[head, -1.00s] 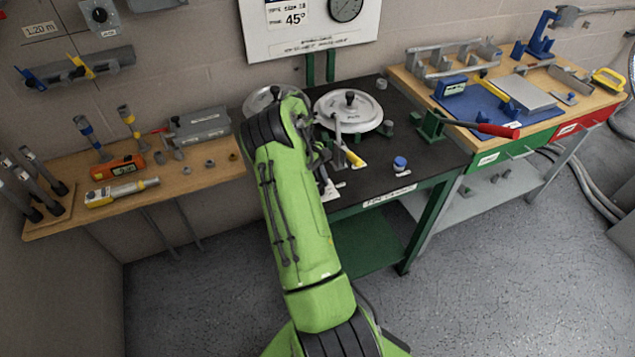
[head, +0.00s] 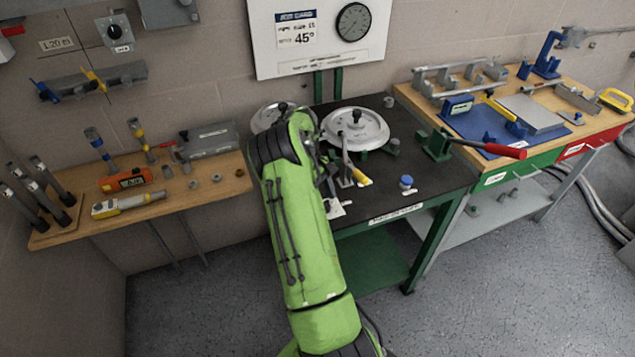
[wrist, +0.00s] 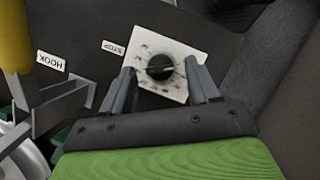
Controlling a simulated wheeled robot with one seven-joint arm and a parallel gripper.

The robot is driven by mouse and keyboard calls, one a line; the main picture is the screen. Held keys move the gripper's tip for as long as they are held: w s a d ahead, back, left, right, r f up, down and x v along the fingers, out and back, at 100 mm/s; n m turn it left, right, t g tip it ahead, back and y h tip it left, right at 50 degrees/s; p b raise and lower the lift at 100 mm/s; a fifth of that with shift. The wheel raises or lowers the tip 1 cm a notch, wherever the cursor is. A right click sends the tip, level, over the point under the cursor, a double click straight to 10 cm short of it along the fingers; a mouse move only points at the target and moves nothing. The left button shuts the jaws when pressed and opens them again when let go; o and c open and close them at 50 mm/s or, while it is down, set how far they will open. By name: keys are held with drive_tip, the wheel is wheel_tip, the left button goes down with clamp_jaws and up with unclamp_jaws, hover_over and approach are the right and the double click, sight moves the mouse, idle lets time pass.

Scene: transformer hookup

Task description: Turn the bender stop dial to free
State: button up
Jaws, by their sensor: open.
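The stop dial is a black round knob (wrist: 160,67) on a white square plate (wrist: 178,44), beside a STOP label (wrist: 113,47) in the wrist view. A pale line runs roughly crosswise on the knob; the plate's small markings are too blurred to read. My gripper (wrist: 160,70) is open, with one finger on each side of the knob in the picture. I cannot tell whether the fingers touch it. In the head view, part of the white plate (head: 335,209) shows at the front of the black bench, beside my green arm, which hides most of the gripper.
The black bench (head: 440,178) carries silver bender discs (head: 356,128), a yellow-tipped lever (head: 361,178) and a blue-capped item (head: 406,183). A HOOK label (wrist: 51,61) and a grey bracket (wrist: 62,105) lie left of the dial. A red-handled tool (head: 490,149) stands to the right.

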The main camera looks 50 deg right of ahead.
drive_tip(key=p+v, duration=0.3)
drive_tip(key=v, duration=1.1)
drive_tip(key=shift+r+p, duration=0.35)
drive_tip(key=shift+r, duration=0.05)
drive_tip(key=shift+w, duration=0.1)
drive_tip(key=s+a+r+t, duration=0.1)
drive_tip(key=a+r+t, duration=0.2)
drive_tip(key=a+r, duration=0.7)
drive_tip(key=s+a+r+t, duration=0.1)
drive_tip(key=a+r+t, duration=0.2)
drive_tip(key=a+r, duration=0.65)
drive_tip(key=s+a+f+t, duration=0.2)
drive_tip(key=s+a+f, duration=0.1)
drive_tip(key=s+a, duration=0.4)
drive_tip(key=s+a+f+t, duration=0.2)
drive_tip(key=s+a, duration=0.6)
drive_tip(key=s, duration=0.2)
drive_tip(key=shift+a+f, duration=0.3)
drive_tip(key=shift+f, duration=0.1)
